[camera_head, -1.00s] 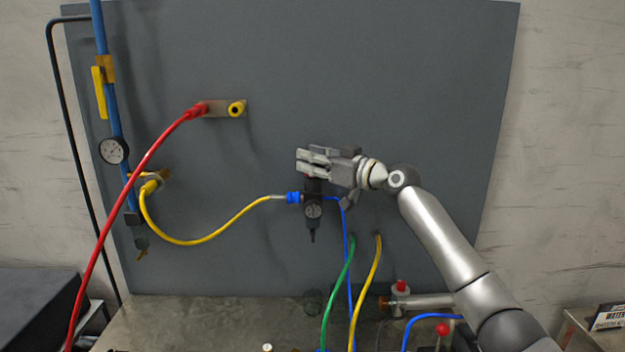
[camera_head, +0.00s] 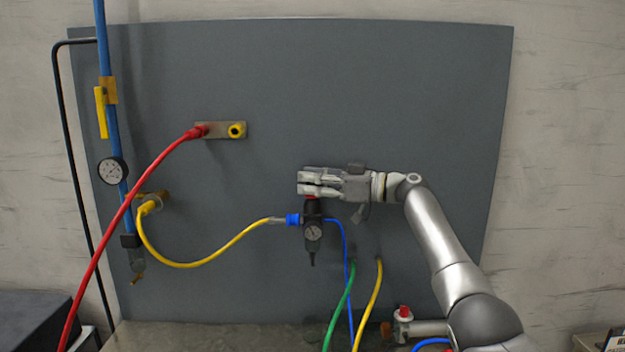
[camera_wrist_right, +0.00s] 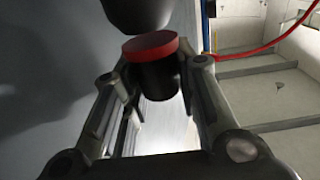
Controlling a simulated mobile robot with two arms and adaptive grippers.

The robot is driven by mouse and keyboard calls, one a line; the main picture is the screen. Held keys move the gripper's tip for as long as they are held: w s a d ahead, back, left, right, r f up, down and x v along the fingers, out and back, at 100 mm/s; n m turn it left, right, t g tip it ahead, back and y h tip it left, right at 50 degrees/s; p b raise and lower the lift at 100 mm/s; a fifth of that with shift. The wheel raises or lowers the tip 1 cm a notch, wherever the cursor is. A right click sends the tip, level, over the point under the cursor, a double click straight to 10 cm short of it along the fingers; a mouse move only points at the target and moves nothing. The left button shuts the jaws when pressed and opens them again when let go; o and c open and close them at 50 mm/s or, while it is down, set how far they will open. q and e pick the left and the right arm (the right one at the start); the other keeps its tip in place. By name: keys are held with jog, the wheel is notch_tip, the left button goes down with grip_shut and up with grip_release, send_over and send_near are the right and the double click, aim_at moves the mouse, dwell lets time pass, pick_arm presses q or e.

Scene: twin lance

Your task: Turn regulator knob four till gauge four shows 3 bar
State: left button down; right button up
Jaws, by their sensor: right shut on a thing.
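The regulator (camera_head: 313,215) is a dark upright body on the grey panel, with a small round gauge (camera_head: 313,231) on its front. The gauge's needle is too small to read. My right gripper (camera_head: 310,184) comes in from the right and is shut on the regulator's knob at the top of the body. A bit of red shows just below the fingers. In the right wrist view the knob (camera_wrist_right: 157,80) is a black cylinder with a red disc on its end, between the two fingers. No number shows on the regulator. My left gripper is not in view.
A yellow hose (camera_head: 205,263) joins the regulator's left side and a thin blue hose (camera_head: 343,240) its right. A red hose (camera_head: 130,205) crosses at left, near a larger gauge (camera_head: 112,171) on a blue pipe. The upper panel (camera_head: 400,90) is clear.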

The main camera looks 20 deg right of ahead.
jog(key=shift+g, duration=0.3)
dwell(0.5)
jog(key=o, duration=1.1)
jog(key=shift+c, duration=0.2)
jog(key=v, duration=1.2)
jog(key=shift+f, duration=0.2)
